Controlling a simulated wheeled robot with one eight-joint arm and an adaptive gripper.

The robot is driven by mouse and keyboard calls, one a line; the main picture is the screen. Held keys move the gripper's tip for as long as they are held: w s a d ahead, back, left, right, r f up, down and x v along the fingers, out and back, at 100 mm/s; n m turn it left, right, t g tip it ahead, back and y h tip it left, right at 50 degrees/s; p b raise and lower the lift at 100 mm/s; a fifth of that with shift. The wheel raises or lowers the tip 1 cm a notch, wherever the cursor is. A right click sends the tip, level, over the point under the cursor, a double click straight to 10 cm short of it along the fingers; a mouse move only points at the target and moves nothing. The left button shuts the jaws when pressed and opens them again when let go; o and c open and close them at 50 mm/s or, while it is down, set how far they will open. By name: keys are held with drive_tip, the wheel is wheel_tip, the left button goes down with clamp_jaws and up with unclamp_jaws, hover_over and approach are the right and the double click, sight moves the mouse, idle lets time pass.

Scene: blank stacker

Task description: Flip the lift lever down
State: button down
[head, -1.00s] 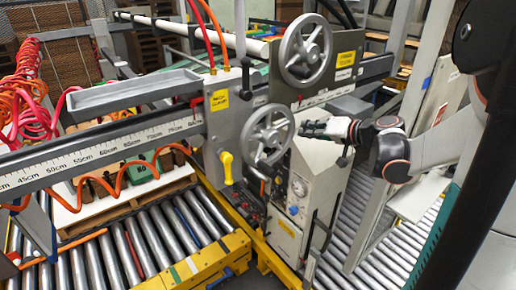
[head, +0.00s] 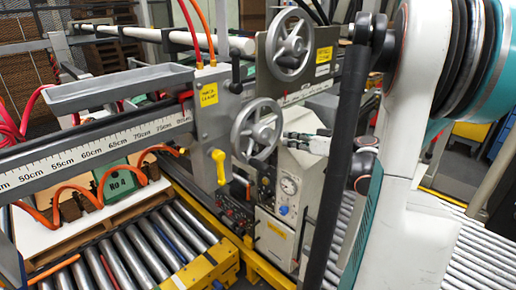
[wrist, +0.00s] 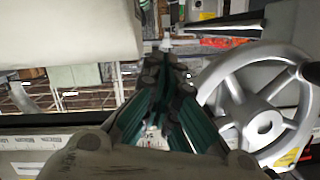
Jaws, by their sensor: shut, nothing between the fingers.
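My gripper (wrist: 170,72) is shut and empty in the wrist view, its fingertips together just left of a grey spoked handwheel. I cannot tell which is the lift lever. Neither is clearly seen in the wrist view.
An upper handwheel (head: 289,45) stands above the lower one. A control box with a gauge (head: 289,186) and knobs is below my gripper. The ruler beam (head: 95,147), orange hoses and a roller conveyor (head: 135,250) lie to the left.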

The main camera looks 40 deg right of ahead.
drive_tip(key=shift+w, duration=0.1)
drive_tip(key=w+f+b, duration=0.1)
drive_tip(key=w+f, duration=0.1)
drive_tip(key=w, duration=0.1)
drive_tip(key=w+a+f+b, duration=0.1)
drive_tip(key=w+f, duration=0.1)
drive_tip(key=w, duration=0.1)
drive_tip(key=w+a+f+b, duration=0.1)
drive_tip(key=w+b, duration=0.1)
drive_tip(key=w, duration=0.1)
drive_tip(key=shift+w+a+f, duration=0.2)
drive_tip(key=shift+w+f, duration=0.1)
drive_tip(key=shift+f, duration=0.1)
